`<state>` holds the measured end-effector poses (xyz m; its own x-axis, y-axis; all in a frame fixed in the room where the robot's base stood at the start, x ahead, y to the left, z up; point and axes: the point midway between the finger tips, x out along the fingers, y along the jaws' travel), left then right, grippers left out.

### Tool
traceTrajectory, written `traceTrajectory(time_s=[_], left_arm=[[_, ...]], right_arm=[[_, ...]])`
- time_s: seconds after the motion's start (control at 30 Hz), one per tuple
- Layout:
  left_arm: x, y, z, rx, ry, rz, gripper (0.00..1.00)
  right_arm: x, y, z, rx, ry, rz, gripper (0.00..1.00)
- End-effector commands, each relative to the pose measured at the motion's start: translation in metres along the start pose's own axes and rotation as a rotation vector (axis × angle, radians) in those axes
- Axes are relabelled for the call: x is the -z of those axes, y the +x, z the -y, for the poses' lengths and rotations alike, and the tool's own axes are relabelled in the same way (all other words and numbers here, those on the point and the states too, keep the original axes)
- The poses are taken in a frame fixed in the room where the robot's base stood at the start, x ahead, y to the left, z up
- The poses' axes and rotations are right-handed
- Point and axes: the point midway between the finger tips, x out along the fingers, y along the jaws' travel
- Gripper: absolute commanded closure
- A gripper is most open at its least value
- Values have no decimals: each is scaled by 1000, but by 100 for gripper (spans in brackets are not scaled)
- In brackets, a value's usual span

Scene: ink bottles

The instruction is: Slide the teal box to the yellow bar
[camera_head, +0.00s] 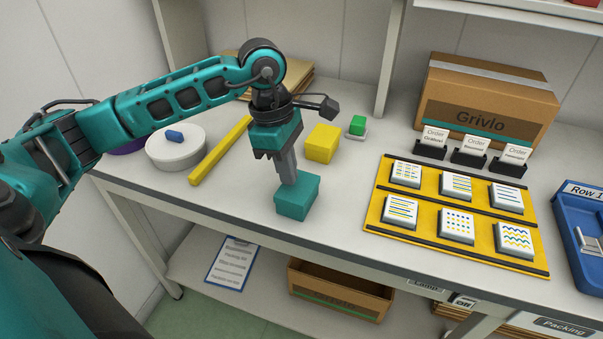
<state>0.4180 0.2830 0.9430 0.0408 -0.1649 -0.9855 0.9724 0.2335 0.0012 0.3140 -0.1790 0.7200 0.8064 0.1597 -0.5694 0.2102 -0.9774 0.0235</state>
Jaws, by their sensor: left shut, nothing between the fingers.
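The teal box (296,202) stands on the tabletop near the table's front edge. The yellow bar (220,150) lies on the table to the left of the box, slanting from front left to back right, with bare table between them. My left gripper (289,181) points down with its fingers shut and empty. Its fingertips are at the upper left part of the teal box; I cannot tell whether they touch it. My right gripper is not in view.
A yellow cube (323,143) and a green block (357,125) on a pale base stand behind the box. A white round container (176,150) with a blue piece on top is at the left. A yellow board (428,228) with patterned tiles lies at the right.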

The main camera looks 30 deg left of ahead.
Motion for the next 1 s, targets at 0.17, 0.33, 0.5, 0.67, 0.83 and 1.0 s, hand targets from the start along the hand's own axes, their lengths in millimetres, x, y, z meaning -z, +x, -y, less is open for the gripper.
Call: traceTrajectory(time_s=[0.17,0.33,0.5,0.67,0.83,1.0], left_arm=[[-31,4,0,0,3,2,100],[-23,21,0,1,-1,-1,100],[-23,23,0,3,-1,-3,100],[-22,24,1,6,-2,-4,100],[-18,26,2,9,-4,-6,100],[11,24,1,10,-11,-16,100]], right_arm=[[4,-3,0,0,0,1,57],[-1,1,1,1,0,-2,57],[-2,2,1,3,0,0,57],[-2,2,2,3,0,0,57],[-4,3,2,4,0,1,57],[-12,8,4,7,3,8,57]])
